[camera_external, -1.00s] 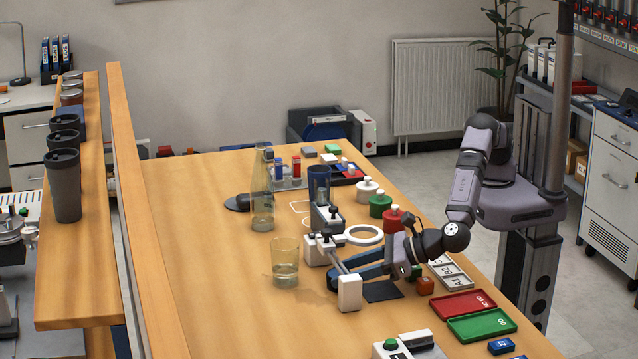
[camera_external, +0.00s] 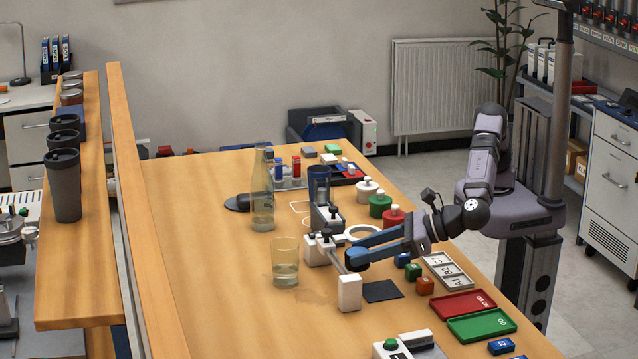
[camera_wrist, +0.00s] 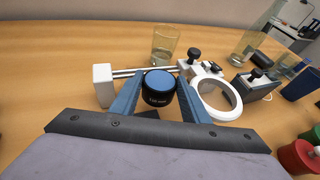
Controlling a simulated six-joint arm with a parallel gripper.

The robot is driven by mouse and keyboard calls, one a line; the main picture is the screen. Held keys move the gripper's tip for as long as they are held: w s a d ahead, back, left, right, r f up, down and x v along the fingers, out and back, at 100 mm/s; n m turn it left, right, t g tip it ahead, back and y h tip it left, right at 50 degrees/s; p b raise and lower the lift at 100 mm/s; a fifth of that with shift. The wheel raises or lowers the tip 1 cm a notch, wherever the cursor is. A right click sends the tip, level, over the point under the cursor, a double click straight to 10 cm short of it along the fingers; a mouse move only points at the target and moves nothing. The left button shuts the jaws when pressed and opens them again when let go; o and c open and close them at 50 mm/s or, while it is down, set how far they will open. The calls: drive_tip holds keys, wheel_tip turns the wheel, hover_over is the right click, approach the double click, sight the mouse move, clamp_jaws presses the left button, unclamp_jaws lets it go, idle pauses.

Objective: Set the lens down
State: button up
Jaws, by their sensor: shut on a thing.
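The lens (camera_wrist: 158,90) is a short black cylinder with a blue top and small white lettering. It shows in the wrist view between the two blue fingers of my gripper (camera_wrist: 160,92), which are shut on it. In the wrist view the fixture's two thin rails (camera_wrist: 130,73) run behind the lens. A dark square pad (camera_external: 383,291) lies bare on the table below and to the right of the gripper.
A glass tumbler (camera_external: 285,262) and glass bottle (camera_external: 262,190) stand beyond the fixture.

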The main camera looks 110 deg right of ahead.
wheel_tip(320, 180, up, 10)
drive_tip(key=shift+f, duration=0.2)
wheel_tip(320, 180, up, 9)
drive_tip(key=p, duration=0.8)
drive_tip(key=shift+f, duration=0.15)
drive_tip(key=shift+f, duration=0.1)
idle(0.5)
